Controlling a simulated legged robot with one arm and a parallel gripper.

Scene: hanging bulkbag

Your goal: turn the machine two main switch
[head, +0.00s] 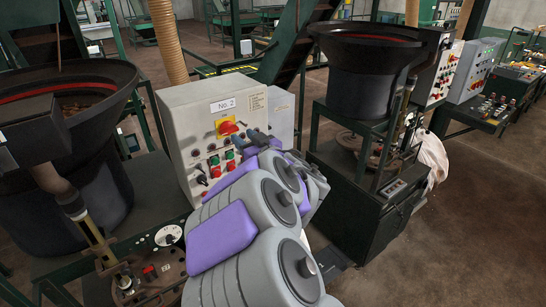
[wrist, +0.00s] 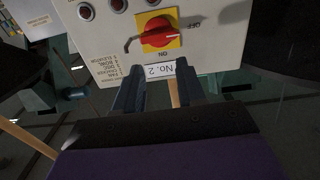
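The main switch is a red rotary knob on a yellow plate (head: 227,127), on the grey-white control box labelled No. 2 (head: 190,105). In the wrist view, the red knob (wrist: 156,33) is just beyond my fingertips, with the No. 2 label (wrist: 168,70) beside it. ON is printed at the plate's lower edge and OFF off to its right. The knob's white mark points right, toward the OFF side. My gripper (wrist: 158,90) is open and empty, its two dark fingers apart in front of the panel. It also shows in the head view (head: 256,142), close to the box.
Red and green buttons (head: 223,162) sit below the switch. A black bowl feeder (head: 65,110) stands left of the box, another (head: 365,65) right of it. More control panels (head: 470,70) stand at the right. Brown floor (head: 480,210) is clear at the lower right.

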